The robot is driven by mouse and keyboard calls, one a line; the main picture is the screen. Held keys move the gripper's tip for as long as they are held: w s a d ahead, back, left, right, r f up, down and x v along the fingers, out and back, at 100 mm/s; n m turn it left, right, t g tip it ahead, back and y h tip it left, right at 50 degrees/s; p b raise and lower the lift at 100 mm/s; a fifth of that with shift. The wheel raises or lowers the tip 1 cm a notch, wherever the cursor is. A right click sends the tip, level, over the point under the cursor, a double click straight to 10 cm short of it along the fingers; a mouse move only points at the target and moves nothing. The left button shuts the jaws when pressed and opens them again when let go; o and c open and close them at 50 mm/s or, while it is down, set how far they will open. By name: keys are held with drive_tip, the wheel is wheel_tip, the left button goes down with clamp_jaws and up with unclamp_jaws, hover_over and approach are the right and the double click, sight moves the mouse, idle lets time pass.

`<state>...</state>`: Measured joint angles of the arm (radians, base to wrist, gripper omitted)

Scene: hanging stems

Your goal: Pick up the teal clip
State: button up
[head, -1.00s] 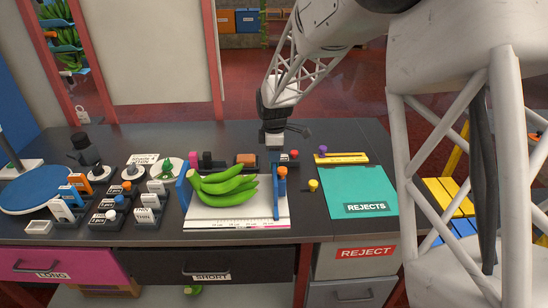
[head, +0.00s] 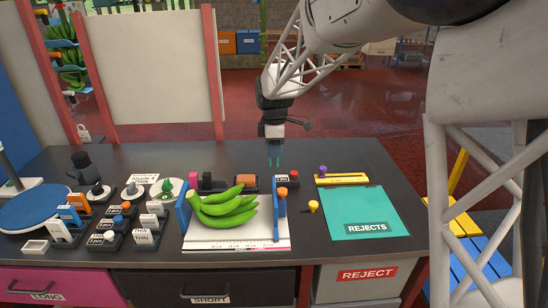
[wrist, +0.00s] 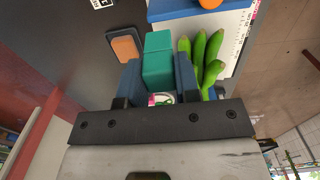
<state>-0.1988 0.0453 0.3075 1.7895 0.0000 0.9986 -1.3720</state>
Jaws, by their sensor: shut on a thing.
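My gripper (head: 273,150) hangs above the back part of the dark table, behind the bananas. In the wrist view its two blue fingers (wrist: 158,82) are shut on the teal clip (wrist: 158,58), which sticks out as a blocky teal shape between them. In the head view the teal clip (head: 274,162) shows only as small teal strips below the gripper. It appears held above the tabletop.
Green bananas (head: 225,208) lie on a white measuring board with blue uprights (head: 280,215). An orange-topped block (head: 246,182) and a red-buttoned box (head: 288,178) stand close below. A teal rejects mat (head: 365,205) lies right; several small holders crowd the left.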

drive_tip(key=shift+r, duration=0.2)
drive_tip(key=shift+a, duration=0.1)
idle(0.5)
drive_tip(key=shift+w+a+f+m, duration=0.3)
drive_tip(key=shift+w+a+m, duration=0.2)
drive_tip(key=shift+a+m, duration=0.15)
drive_tip(key=w+a+f+m, duration=0.4)
drive_tip(key=a+m, duration=0.4)
drive_tip(key=w+a+f+m, duration=0.3)
drive_tip(key=w+a+m, duration=0.1)
drive_tip(key=a+m, duration=0.4)
drive_tip(key=shift+a+f+m, duration=0.35)
drive_tip(key=shift+a, duration=0.45)
drive_tip(key=shift+f, duration=0.15)
drive_tip(key=shift+f, duration=1.55)
